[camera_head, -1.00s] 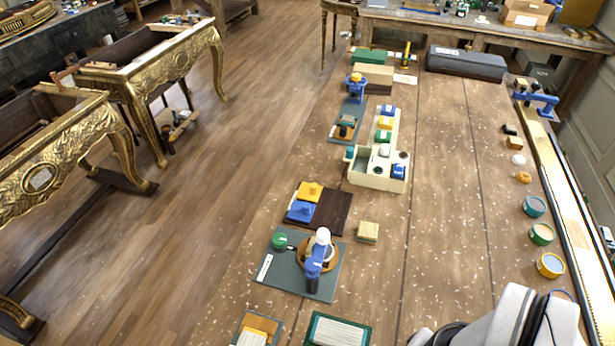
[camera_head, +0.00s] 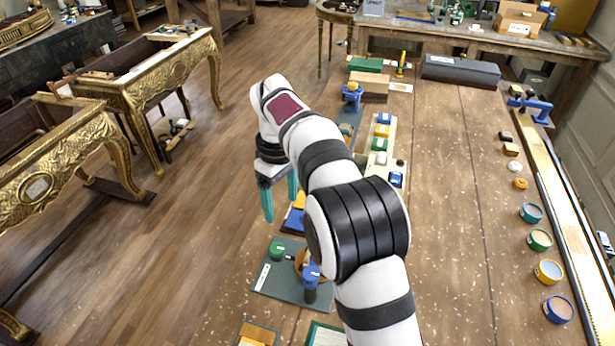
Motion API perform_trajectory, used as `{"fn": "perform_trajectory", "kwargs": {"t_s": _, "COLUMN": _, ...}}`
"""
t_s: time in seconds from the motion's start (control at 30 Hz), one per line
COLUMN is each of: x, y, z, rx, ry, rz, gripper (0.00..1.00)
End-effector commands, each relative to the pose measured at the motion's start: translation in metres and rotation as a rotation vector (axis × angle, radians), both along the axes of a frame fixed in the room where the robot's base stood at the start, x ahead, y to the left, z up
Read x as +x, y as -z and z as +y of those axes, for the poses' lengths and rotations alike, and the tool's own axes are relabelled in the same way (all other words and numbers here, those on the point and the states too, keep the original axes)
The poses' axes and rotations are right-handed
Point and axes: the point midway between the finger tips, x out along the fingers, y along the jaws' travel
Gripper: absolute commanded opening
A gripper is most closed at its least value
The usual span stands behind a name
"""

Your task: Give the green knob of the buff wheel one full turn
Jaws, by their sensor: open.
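The buff wheel device stands on a dark grey-green base plate (camera_head: 269,279) near the front left of the bench. Its green knob (camera_head: 277,249) is at the plate's left side. The blue stand (camera_head: 311,275) shows at the plate's right, and a bit of the tan wheel (camera_head: 300,262) shows beside it.
A dark board with yellow and blue blocks (camera_head: 294,220) lies just behind the plate, near my fingers. A cream tray (camera_head: 377,150) is farther back, partly behind my arm. Several round tins (camera_head: 549,271) line the right side. The bench middle right is clear.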

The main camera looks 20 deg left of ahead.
Motion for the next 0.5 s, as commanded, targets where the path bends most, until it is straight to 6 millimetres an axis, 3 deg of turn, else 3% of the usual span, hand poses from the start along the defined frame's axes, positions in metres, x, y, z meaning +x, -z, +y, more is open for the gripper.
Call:
{"fn": "perform_trajectory", "kwargs": {"t_s": 0.1, "x": 0.003, "y": 0.016, "z": 0.021, "rx": -0.005, "ry": -0.092, "rz": -0.006, "gripper": 0.76}}
{"fn": "perform_trajectory", "kwargs": {"t_s": 0.27, "x": 0.003, "y": 0.044, "z": 0.021, "rx": -0.007, "ry": -0.098, "rz": -0.004, "gripper": 0.76}}
{"fn": "perform_trajectory", "kwargs": {"t_s": 0.5, "x": 0.003, "y": 0.117, "z": 0.021, "rx": -0.006, "ry": -0.094, "rz": -0.005, "gripper": 0.76}}
